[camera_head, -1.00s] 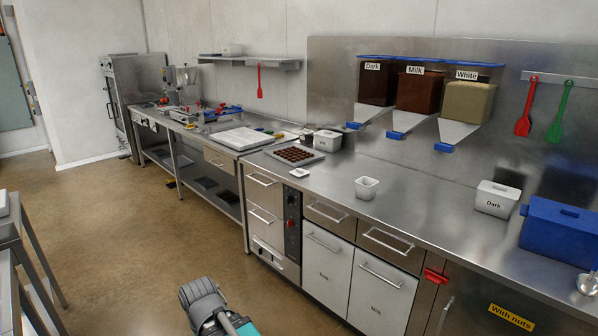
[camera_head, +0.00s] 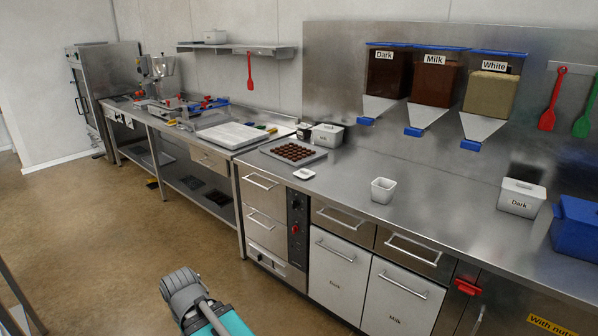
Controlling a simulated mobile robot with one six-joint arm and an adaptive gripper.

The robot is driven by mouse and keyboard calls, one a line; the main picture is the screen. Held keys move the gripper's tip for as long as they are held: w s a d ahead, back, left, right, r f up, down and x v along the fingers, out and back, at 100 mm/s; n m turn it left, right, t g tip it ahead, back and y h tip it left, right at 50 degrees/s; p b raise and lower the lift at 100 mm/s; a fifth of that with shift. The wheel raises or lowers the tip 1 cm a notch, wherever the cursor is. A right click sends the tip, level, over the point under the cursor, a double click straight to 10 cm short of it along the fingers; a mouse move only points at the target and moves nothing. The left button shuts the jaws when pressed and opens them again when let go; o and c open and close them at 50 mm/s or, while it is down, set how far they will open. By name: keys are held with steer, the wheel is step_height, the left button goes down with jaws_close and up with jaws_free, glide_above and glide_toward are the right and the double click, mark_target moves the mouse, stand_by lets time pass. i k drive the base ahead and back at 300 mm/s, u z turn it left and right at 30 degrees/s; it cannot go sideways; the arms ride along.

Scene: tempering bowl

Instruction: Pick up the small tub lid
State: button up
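A small white square lid (camera_head: 304,174) lies flat on the steel counter, near its front edge, just in front of a tray of chocolates. It looks like the small tub lid. A small white open tub (camera_head: 383,190) stands upright to its right on the same counter, apart from it. A grey and teal part of my arm shows at the bottom of the view, over the floor and well short of the counter. My gripper's fingers do not show.
The chocolate tray (camera_head: 292,152) lies behind the lid, with a lidded white tub (camera_head: 328,135) beyond it. The counter (camera_head: 345,205) between lid and small tub is clear.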

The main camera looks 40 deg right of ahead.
mark_target(304, 173)
steer(key=z, duration=0.2)
steer(key=i, duration=0.75)
steer(key=z, duration=0.7)
steer(key=i, duration=0.55)
steer(key=z, duration=0.75)
steer(key=i, duration=0.55)
steer(key=z, duration=0.35)
steer(key=k, duration=0.9)
steer(key=z, duration=0.15)
steer(key=i, duration=0.15)
